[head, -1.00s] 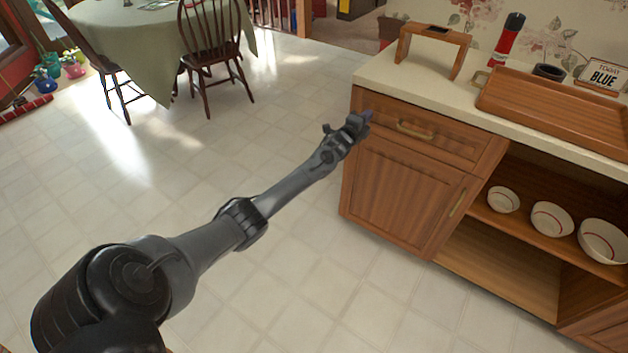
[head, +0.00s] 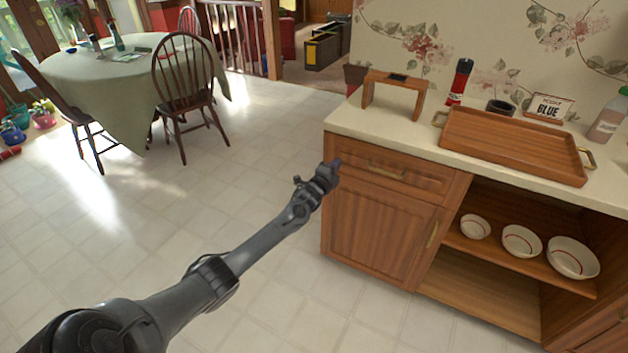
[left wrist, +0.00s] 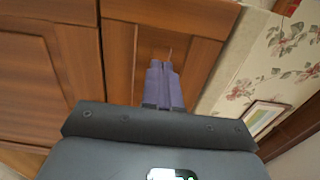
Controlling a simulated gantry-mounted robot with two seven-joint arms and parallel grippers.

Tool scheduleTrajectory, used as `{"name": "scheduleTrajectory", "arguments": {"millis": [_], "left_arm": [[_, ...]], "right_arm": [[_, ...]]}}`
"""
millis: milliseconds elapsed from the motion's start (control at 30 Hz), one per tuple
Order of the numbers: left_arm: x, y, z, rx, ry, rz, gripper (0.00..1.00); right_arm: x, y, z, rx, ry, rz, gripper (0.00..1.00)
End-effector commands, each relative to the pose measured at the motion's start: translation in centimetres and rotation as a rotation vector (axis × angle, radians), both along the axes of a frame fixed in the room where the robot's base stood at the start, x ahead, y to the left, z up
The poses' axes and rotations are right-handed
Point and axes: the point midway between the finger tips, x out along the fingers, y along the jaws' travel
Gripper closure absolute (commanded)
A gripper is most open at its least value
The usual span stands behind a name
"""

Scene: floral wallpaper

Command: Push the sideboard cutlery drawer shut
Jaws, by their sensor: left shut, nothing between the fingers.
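The cutlery drawer (head: 415,177) is the top left wooden front of the sideboard, with a brass bar handle (head: 387,170). It looks flush or nearly flush with the cabinet; I cannot tell if a small gap remains. My left gripper (head: 335,164) is shut and empty, at the left end of the drawer front. In the left wrist view the purple-grey fingers (left wrist: 165,83) lie together and point at the drawer's wooden panel (left wrist: 165,40). Whether the tips touch it is not clear. My right gripper is not in view.
The sideboard's pale top (head: 400,131) holds a wooden stand (head: 396,79), a pepper-red bottle (head: 459,82) and a wooden tray (head: 510,145). Below the drawer is a closed door (head: 378,232); bowls (head: 521,241) sit on an open shelf to its right.

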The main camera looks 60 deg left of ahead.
Motion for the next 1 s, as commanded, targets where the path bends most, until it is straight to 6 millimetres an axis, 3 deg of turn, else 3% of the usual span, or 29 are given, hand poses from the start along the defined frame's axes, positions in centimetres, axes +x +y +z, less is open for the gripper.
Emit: {"name": "scheduleTrajectory", "arguments": {"millis": [33, 300, 500, 800, 933, 1000], "left_arm": [[-0.5, -0.6, 0.6, 0.000, 0.001, -0.005, 1.00], [-4.6, -2.6, 0.5, 0.003, -0.001, -0.005, 1.00], [-7.1, -3.8, 0.5, 0.000, -0.003, -0.003, 1.00], [-8.9, -4.8, 0.3, 0.001, -0.004, -0.002, 1.00], [-10.0, -5.0, -0.7, -0.003, 0.021, -0.003, 1.00], [-11.0, -5.5, -2.1, -0.016, 0.052, -0.004, 1.00]], "right_arm": [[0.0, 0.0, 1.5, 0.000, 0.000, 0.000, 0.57], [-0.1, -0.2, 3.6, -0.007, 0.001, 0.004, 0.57], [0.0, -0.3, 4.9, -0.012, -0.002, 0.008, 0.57], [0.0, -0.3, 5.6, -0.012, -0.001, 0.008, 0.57], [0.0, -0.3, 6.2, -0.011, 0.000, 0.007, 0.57], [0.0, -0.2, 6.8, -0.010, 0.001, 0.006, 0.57]]}}
